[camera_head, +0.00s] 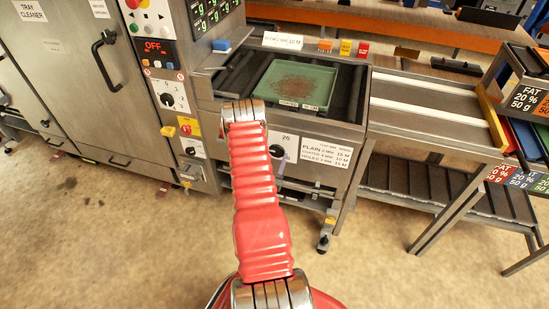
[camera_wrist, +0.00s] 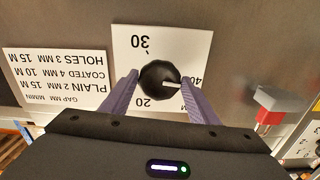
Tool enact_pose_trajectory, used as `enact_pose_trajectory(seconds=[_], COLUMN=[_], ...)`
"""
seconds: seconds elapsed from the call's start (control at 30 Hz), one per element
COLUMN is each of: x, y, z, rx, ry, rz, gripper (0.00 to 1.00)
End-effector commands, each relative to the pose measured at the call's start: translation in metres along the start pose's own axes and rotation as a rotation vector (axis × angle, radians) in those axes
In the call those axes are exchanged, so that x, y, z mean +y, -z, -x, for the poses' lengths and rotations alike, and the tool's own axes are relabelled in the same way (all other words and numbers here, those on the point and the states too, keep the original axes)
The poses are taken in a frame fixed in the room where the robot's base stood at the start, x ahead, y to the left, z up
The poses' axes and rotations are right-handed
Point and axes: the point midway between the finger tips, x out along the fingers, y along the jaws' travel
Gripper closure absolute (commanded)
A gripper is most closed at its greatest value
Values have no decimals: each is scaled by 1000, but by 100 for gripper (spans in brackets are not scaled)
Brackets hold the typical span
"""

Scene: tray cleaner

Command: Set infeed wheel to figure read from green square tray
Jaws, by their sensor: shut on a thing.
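The green square tray (camera_head: 268,88) lies on the infeed rollers in the head view, with brown crumbs in it and small white labels on its front edge, too small to read. The infeed wheel (camera_wrist: 159,75) is a round black knob with a white pointer, on a white scale plate (camera_wrist: 143,50) that shows upside down in the wrist view. The pointer lies toward the right of the picture, on the side of the partly hidden 40. The 30 and 20 also show. My gripper (camera_wrist: 160,82) is shut on the wheel, its purple fingers on either side.
A white chart (camera_wrist: 56,76) beside the plate lists plain 2 mm 15 M, coated 4 mm 10 M and holes 3 mm 15 M. A red and grey fitting (camera_wrist: 279,104) stands out at right. The cleaner's display (camera_head: 155,47) reads OFF.

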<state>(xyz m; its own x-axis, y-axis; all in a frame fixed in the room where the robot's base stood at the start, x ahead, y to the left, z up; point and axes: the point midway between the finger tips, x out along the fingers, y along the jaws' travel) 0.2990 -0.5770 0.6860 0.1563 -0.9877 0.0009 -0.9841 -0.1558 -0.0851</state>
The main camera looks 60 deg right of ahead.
Motion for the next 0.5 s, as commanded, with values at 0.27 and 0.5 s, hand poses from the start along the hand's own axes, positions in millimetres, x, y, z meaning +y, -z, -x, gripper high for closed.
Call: enact_pose_trajectory(seconds=[0.27, 0.5], x=[1, 2], y=[-1, -1], z=[-1, -2], rx=[-2, -2], ry=[0, -1], rz=[51, 180], gripper=[68, 68])
